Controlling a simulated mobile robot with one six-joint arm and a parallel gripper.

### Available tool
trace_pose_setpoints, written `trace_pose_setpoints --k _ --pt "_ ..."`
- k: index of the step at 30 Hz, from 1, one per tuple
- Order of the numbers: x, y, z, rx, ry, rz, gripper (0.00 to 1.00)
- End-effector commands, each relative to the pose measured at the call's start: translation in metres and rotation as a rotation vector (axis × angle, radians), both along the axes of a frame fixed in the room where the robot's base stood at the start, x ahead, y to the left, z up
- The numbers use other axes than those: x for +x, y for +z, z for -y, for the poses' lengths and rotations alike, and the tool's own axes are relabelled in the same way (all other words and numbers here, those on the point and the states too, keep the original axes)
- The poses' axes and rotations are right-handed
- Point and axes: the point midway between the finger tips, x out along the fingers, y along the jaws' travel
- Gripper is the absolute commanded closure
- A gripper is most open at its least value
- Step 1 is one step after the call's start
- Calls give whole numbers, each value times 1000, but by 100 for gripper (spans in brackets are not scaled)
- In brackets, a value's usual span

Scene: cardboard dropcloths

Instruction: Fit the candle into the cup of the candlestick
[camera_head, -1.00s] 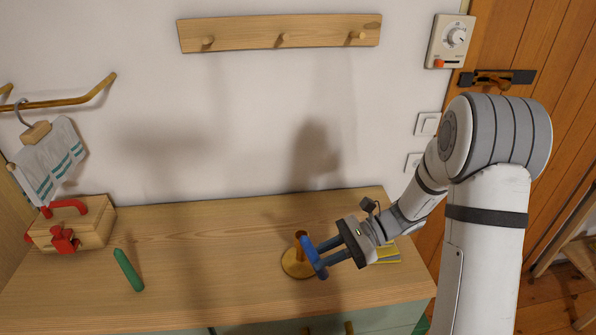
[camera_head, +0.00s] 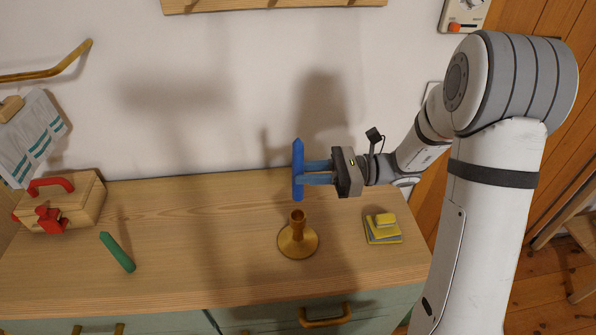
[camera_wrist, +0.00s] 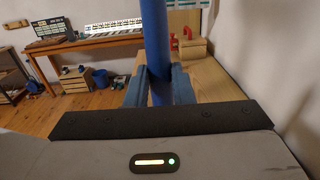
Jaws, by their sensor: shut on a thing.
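The blue candle (camera_head: 298,160) is upright in my gripper (camera_head: 308,172), which is shut on it. It also shows in the wrist view (camera_wrist: 155,40), standing between the two blue fingers (camera_wrist: 158,88). The brass candlestick (camera_head: 297,241) stands on the wooden cabinet top, its cup (camera_head: 297,215) facing up. The candle's lower end is above the cup and apart from it, nearly in line with it in the head view. The exact depth offset cannot be told.
A green candle-like stick (camera_head: 118,252) lies on the cabinet top (camera_head: 200,260) at left. A wooden box with red parts (camera_head: 85,205) stands at the far left. A yellow and grey stack (camera_head: 382,229) sits right of the candlestick. The top between them is clear.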

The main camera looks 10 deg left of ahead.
Motion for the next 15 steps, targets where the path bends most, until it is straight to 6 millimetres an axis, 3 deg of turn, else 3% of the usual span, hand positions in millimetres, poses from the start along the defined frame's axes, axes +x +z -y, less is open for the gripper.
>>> trace_pose_setpoints --k 15 --pt "-1 -48 -2 1 6 -2 100"
